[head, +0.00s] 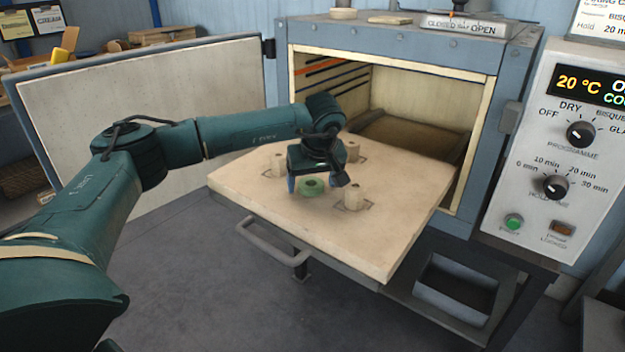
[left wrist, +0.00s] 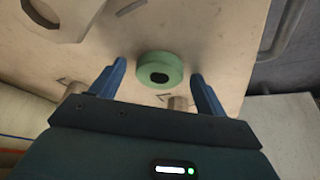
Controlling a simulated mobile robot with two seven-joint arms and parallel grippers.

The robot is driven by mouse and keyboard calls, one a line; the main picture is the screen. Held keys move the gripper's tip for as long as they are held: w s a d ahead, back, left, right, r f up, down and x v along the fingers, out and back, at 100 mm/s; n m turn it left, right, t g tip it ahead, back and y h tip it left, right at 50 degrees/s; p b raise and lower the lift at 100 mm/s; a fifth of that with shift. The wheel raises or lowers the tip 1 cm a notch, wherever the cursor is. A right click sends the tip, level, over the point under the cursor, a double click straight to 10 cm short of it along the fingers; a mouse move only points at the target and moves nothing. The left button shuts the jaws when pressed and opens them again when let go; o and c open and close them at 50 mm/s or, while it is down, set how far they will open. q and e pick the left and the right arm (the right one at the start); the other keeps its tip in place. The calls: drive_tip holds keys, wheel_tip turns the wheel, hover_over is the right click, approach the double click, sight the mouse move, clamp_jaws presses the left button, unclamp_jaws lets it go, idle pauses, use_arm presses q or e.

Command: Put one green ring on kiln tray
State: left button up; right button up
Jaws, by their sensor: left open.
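A green ring (head: 312,186) lies flat on the pale kiln tray (head: 400,205), near the tray's front left, among several beige posts. The tray is pulled out of the kiln's open mouth. My left gripper (head: 312,184) is over the tray, pointing down at the ring. In the left wrist view the green ring (left wrist: 160,72) shows between and just ahead of the two blue fingertips (left wrist: 159,72), with a gap on both sides. The gripper is open and holds nothing. My right gripper is in neither view.
Beige posts (head: 354,196) stand on the tray close to the gripper, with another (head: 278,163) at its left. The kiln door (head: 150,115) hangs open at the left. A tray handle (head: 272,243) juts out in front. The control panel (head: 570,140) is at the right.

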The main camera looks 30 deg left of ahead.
use_arm(q)
drive_tip(key=p+v, duration=0.1)
drive_tip(key=v, duration=1.1)
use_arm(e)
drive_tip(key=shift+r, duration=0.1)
use_arm(q)
drive_tip(key=shift+d+r, duration=0.1)
